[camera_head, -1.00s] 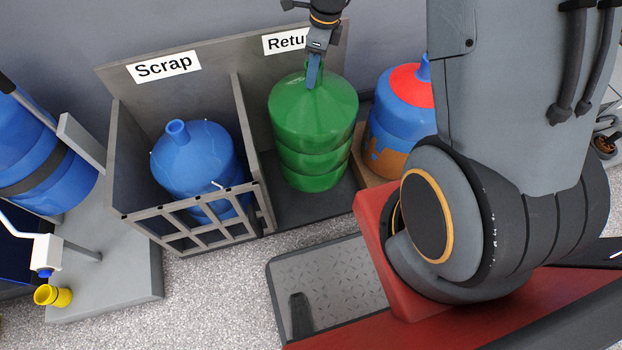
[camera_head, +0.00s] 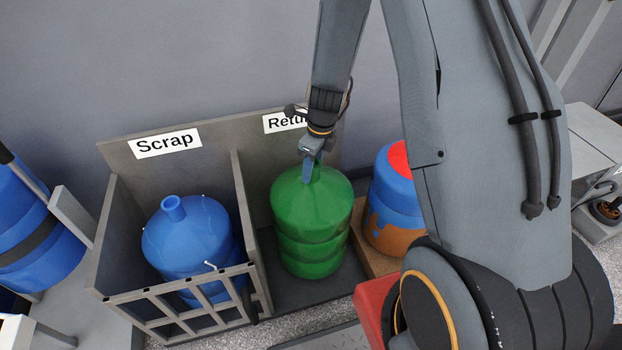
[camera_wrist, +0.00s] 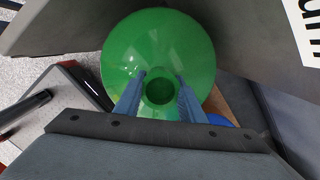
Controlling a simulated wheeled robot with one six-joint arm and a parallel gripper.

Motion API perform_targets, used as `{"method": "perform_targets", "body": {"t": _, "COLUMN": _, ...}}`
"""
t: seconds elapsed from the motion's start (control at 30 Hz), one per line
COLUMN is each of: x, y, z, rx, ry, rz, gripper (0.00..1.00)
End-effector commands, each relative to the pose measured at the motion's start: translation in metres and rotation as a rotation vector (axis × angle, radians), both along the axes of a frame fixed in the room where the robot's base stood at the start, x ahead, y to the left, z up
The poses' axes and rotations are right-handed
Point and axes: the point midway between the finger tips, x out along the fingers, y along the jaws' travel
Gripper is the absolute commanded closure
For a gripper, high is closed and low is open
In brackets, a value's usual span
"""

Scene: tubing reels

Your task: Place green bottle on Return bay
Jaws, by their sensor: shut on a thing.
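The green bottle (camera_head: 312,222) is upright in the bay under the partly hidden "Retu…" sign (camera_head: 283,122), the Return bay. Its base is over the bay's dark floor (camera_head: 285,295); I cannot tell for sure whether it touches. My gripper (camera_head: 312,172) reaches down from above and is shut on the bottle's neck. In the wrist view, the two fingers (camera_wrist: 160,92) lie on either side of the neck opening of the green bottle (camera_wrist: 150,45).
A grey divider (camera_head: 250,225) separates it from the Scrap bay, where a blue bottle (camera_head: 188,235) stands behind a lattice front (camera_head: 190,312). A blue bottle with red and orange areas (camera_head: 392,200) stands close on the right. The back wall panel (camera_head: 220,135) is close behind.

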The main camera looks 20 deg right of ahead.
Motion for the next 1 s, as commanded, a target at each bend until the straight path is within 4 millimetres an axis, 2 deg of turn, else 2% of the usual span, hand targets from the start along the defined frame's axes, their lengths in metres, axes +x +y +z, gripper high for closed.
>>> {"method": "perform_targets", "body": {"t": 0.23, "x": 0.001, "y": 0.000, "z": -0.030, "rx": 0.000, "ry": 0.000, "rz": -0.001, "gripper": 1.00}}
{"method": "perform_targets", "body": {"t": 0.63, "x": 0.000, "y": 0.000, "z": -0.033, "rx": -0.001, "ry": -0.001, "rz": 0.000, "gripper": 1.00}}
{"method": "perform_targets", "body": {"t": 0.67, "x": 0.000, "y": 0.000, "z": -0.034, "rx": -0.001, "ry": 0.001, "rz": 0.000, "gripper": 0.61}}
{"method": "perform_targets", "body": {"t": 0.73, "x": 0.000, "y": 0.000, "z": -0.034, "rx": -0.001, "ry": 0.001, "rz": 0.000, "gripper": 0.49}}
{"method": "perform_targets", "body": {"t": 0.77, "x": 0.000, "y": 0.000, "z": -0.033, "rx": -0.001, "ry": 0.001, "rz": 0.000, "gripper": 0.45}}
{"method": "perform_targets", "body": {"t": 1.0, "x": 0.000, "y": 0.000, "z": -0.033, "rx": 0.000, "ry": 0.000, "rz": 0.000, "gripper": 0.45}}
